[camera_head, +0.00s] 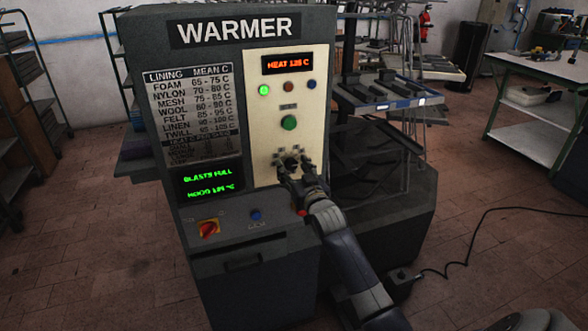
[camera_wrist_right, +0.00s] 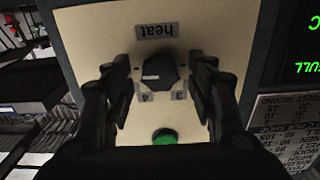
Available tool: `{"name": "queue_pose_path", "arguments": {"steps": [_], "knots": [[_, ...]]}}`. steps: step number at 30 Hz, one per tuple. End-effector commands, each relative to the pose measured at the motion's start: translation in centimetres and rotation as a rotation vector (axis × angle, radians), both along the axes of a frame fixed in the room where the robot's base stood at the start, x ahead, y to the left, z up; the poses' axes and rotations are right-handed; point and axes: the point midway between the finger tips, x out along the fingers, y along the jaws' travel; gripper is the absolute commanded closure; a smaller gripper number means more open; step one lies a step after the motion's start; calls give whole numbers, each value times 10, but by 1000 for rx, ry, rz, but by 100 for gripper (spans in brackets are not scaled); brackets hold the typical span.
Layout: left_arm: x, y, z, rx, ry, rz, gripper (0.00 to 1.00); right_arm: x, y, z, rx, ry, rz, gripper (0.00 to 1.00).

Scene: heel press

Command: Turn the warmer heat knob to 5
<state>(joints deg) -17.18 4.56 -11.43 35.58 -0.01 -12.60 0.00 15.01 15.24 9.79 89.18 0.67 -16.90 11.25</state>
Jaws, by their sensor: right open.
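The warmer (camera_head: 150,28) is a dark cabinet with a cream control panel (camera_head: 265,130). The number tags 4 and 3 show beside the knob; other tags are hidden by my fingers. A short pale mark shows on the knob's face, but I cannot tell which number it points to. My right gripper (camera_head: 292,166) is open, with one finger on each side of the knob; contact is unclear. My left gripper is out of view.
A green button (camera_head: 289,122) sits above the knob. The red display (camera_head: 287,64) reads about "HEAT 125 C". A red-and-yellow switch (camera_head: 208,229) and a blue button (camera_head: 255,215) are on the lower ledge. A dark tray (camera_head: 380,97) stands to the right.

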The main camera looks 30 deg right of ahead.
Motion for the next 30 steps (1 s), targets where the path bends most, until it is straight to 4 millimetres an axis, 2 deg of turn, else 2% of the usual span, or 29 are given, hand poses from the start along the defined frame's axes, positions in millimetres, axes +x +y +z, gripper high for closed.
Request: {"name": "queue_pose_path", "arguments": {"steps": [2,8,20,30], "knots": [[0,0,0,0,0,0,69,0,0,0,0,0,0,48],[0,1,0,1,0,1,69,0,0,0,0,0,0,91],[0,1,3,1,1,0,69,0,0,1,-46,12,0,92],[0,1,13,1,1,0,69,0,0,2,-264,63,0,92]]}}
